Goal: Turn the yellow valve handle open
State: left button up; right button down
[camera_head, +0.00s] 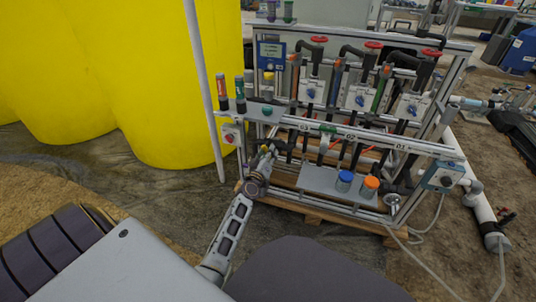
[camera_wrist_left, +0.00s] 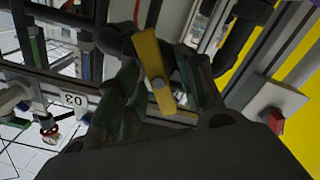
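The yellow valve handle (camera_wrist_left: 154,72) shows in the left wrist view as a flat bar, slightly tilted. It lies between the two dark greenish fingers of my left gripper (camera_wrist_left: 160,88). The fingers are apart, one on each side of the handle. I cannot tell whether they press on it. In the head view, my left gripper (camera_head: 264,160) is at the lower left of the skid frame, with a small bit of yellow at its tip. The gripper hides most of the handle there. My right gripper is not in view.
The skid frame (camera_head: 395,145) carries pipes, red-handled valves (camera_head: 320,39) and a shelf (camera_head: 315,180) with blue-capped (camera_head: 344,181) and orange-capped (camera_head: 369,186) containers. A grey box with a red button (camera_head: 229,137) sits left of my gripper. A yellow tank (camera_head: 165,80) stands behind left.

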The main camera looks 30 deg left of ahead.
pick_arm(q)
grip_shut()
jog(key=shift+n, duration=0.5)
jog(key=shift+n+p, duration=0.3)
jog(key=shift+n, duration=0.2)
jog(key=n, duration=0.3)
jog(key=shift+a+f+p, duration=0.1)
jog(key=shift+p, duration=0.25)
jog(key=n, duration=0.6)
jog(key=shift+f, duration=0.15)
grip_release()
